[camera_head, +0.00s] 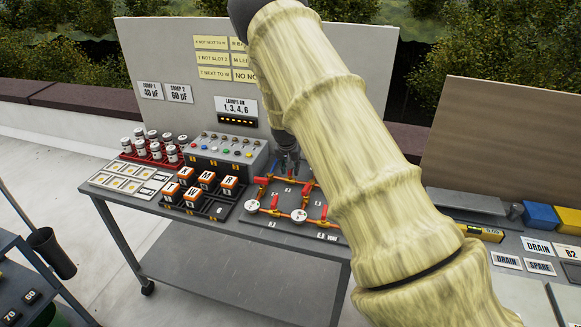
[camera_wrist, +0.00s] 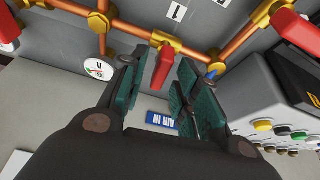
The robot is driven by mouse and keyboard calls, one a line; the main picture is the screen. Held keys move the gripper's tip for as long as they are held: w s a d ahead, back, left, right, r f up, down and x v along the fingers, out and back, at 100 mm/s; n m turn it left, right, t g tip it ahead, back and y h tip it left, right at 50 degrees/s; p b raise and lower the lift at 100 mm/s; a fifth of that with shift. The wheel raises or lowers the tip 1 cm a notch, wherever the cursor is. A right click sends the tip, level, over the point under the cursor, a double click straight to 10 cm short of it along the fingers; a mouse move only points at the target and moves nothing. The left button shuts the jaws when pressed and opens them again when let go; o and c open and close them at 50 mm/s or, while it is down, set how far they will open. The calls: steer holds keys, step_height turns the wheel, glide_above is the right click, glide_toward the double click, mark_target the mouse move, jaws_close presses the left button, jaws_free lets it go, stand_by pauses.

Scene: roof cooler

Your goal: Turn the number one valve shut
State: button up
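The pipe board (camera_head: 318,236) lies on the bench, with orange pipes, yellow fittings, several red valve handles and round white gauges. In the wrist view, a red valve handle (camera_wrist: 164,66) sits on the pipe beside a plate marked 1 (camera_wrist: 175,12). It appears to point across the pipe. My gripper (camera_wrist: 158,68) is open, its teal-padded fingers on either side of this handle, with gaps visible; I see no clear contact. In the head view, my gripper (camera_head: 288,160) is over the board's back edge, and my arm hides part of the board's right side.
A grey lamp box (camera_head: 225,152) with coloured buttons stands close to the left of my gripper. A gauge (camera_wrist: 99,69) and a blue AIR IN label (camera_wrist: 161,118) are near my fingers.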

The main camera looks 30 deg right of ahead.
steer(key=shift+r, duration=0.1)
steer(key=v, duration=1.1)
steer(key=shift+r, duration=0.35)
steer(key=shift+a, duration=0.1)
